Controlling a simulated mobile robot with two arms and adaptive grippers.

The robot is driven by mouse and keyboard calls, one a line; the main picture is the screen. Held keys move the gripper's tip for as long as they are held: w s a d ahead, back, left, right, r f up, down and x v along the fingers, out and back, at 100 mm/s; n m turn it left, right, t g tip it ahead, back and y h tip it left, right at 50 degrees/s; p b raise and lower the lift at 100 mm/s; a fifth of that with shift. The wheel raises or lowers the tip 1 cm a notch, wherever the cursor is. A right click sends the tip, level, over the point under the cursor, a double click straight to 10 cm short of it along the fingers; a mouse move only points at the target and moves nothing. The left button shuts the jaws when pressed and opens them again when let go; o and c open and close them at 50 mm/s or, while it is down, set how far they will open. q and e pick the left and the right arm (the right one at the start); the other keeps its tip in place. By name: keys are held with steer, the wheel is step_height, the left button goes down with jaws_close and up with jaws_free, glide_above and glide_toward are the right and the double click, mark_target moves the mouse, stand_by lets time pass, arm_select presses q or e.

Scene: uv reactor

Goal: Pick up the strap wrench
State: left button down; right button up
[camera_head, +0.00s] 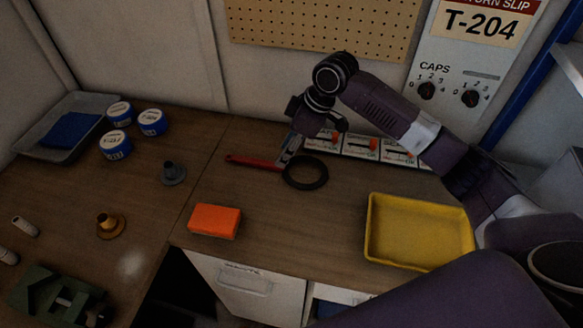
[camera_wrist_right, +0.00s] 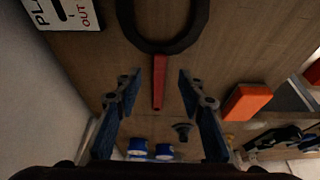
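The strap wrench lies on the wooden bench, with a red handle (camera_head: 250,162) pointing left and a black loop (camera_head: 305,187) at its right end. In the right wrist view its red handle (camera_wrist_right: 159,82) runs between my fingers, and the black loop (camera_wrist_right: 166,47) is beyond them. My right gripper (camera_head: 288,156) is over the wrench, near where the handle meets the loop. In the right wrist view my right gripper (camera_wrist_right: 158,76) is open, one finger on each side of the handle, not touching it. The exact height above the bench is hard to tell. My left gripper is not in view.
An orange block (camera_head: 215,221) and a yellow tray (camera_head: 418,232) stand nearer the front. A grey fitting (camera_head: 172,174) and several blue-and-white tubs (camera_head: 116,145) are to the left. Printed cards (camera_head: 361,146) line the back wall, close behind the gripper.

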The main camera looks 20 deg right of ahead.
mark_target(274, 166)
steer(key=x, duration=0.2)
steer(key=p+x, duration=0.1)
steer(key=x, duration=0.1)
steer(key=shift+d+f+p, duration=0.15)
steer(key=shift+f+p, duration=0.15)
steer(key=shift+f, duration=0.35)
steer(key=shift+c, duration=0.6)
jaws_close()
